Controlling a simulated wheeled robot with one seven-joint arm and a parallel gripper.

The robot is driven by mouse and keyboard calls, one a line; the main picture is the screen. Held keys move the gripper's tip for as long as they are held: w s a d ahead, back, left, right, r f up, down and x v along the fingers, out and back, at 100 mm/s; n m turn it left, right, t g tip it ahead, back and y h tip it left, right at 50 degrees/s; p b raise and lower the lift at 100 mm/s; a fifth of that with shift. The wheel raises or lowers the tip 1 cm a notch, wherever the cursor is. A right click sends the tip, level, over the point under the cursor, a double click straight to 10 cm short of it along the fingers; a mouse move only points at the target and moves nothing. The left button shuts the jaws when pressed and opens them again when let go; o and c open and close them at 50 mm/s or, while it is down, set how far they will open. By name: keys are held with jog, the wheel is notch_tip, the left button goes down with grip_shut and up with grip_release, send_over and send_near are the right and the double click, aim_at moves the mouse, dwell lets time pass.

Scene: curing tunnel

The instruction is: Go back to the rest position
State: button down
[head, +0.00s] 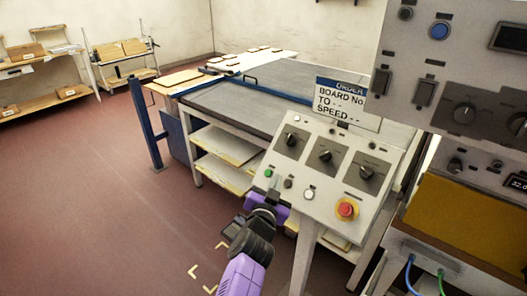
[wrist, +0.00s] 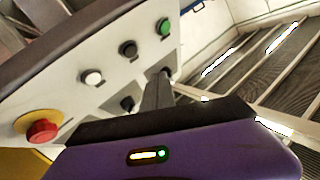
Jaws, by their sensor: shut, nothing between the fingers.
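My gripper (head: 273,182) is purple with dark fingers and is shut with nothing held. In the head view it is just in front of the lower left of the sloped control panel (head: 318,206), near the green button (head: 269,173). In the wrist view the closed fingers (wrist: 158,92) point toward the panel face. The green button (wrist: 164,27), a black button (wrist: 128,49), a white button (wrist: 92,77) and a red emergency knob (wrist: 42,131) show there. I cannot tell whether the fingertips touch the panel.
A sign (head: 341,103) stands above the panel. A grey control cabinet (head: 455,60) is at the right. A long conveyor table (head: 240,97) lies behind, with a blue post (head: 145,122) at its left. Shelves (head: 40,60) stand at the far left. The red floor (head: 90,200) at left is clear.

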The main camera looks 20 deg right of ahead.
jog(key=s+d+m+g+h, duration=0.2)
jog(key=s+d+m+h, duration=0.15)
jog(key=s+d, duration=0.4)
jog(key=s+a+f+g+y, duration=0.1)
jog(key=s+a+f, duration=0.15)
jog(key=s, duration=0.65)
jog(key=s+a+f+b, duration=0.1)
jog(key=s+a+f, duration=0.15)
jog(key=s, duration=0.65)
jog(key=s+a+f+g+y, duration=0.1)
jog(key=s+a+f, duration=0.15)
jog(key=s, duration=0.65)
jog(key=s+r+n+t+y, duration=0.2)
jog(key=s+n+y, duration=0.3)
jog(key=s, duration=0.4)
jog(key=s+d+r+n+t+y+b, duration=0.1)
jog(key=s+n+y, duration=0.3)
jog(key=s+n, duration=0.4)
jog(key=shift+s+d+r+t+y, duration=0.2)
jog(key=shift+s+r+t+y, duration=0.25)
jog(key=shift+s+r, duration=0.4)
jog(key=shift+n, duration=0.25)
